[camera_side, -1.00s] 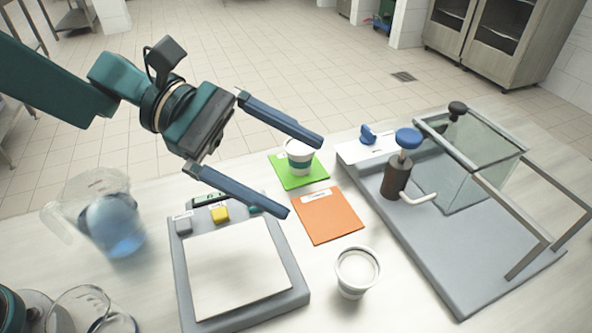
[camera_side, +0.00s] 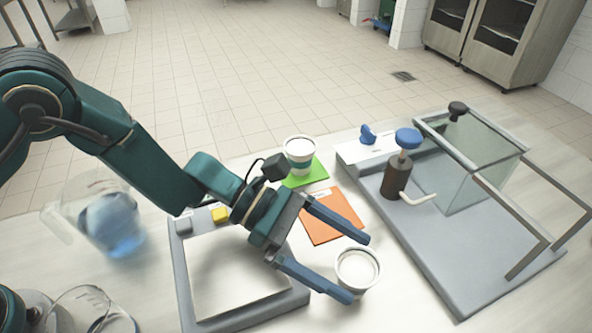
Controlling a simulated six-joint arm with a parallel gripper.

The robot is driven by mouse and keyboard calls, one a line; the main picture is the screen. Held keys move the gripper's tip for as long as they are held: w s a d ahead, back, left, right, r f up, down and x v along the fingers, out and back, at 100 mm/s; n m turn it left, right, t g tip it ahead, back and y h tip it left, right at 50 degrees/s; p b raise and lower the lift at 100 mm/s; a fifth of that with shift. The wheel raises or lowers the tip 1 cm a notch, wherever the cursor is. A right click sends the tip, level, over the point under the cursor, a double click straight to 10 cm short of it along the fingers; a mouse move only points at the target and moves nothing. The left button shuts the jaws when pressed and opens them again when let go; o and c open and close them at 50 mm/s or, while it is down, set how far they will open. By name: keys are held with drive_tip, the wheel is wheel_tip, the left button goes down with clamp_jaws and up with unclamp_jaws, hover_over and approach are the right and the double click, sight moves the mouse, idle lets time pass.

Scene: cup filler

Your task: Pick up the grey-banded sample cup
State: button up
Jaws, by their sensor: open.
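A white sample cup (camera_side: 362,266) stands on the table at the front, right of the scale; it appears to be the grey-banded one. Its lower body and band are partly hidden by my lower finger. My gripper (camera_side: 355,268) is open, with one fingertip just behind the cup's rim and the other at its front left in the picture. The cup's rim shows between the fingertips; I cannot tell whether the fingers touch it. A second white cup (camera_side: 300,149) with a green band stands on the green mat (camera_side: 318,173).
An orange mat (camera_side: 320,228) lies behind the gripper. A scale (camera_side: 205,268) is below my arm. A dispenser with a blue knob (camera_side: 408,138) and a glass tank (camera_side: 470,170) stand on a grey base at right. A blurred jug (camera_side: 105,225) of blue liquid is at left.

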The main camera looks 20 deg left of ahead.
sight(365, 272)
drive_tip(key=shift+x, duration=2.7)
drive_tip(key=c, duration=1.3)
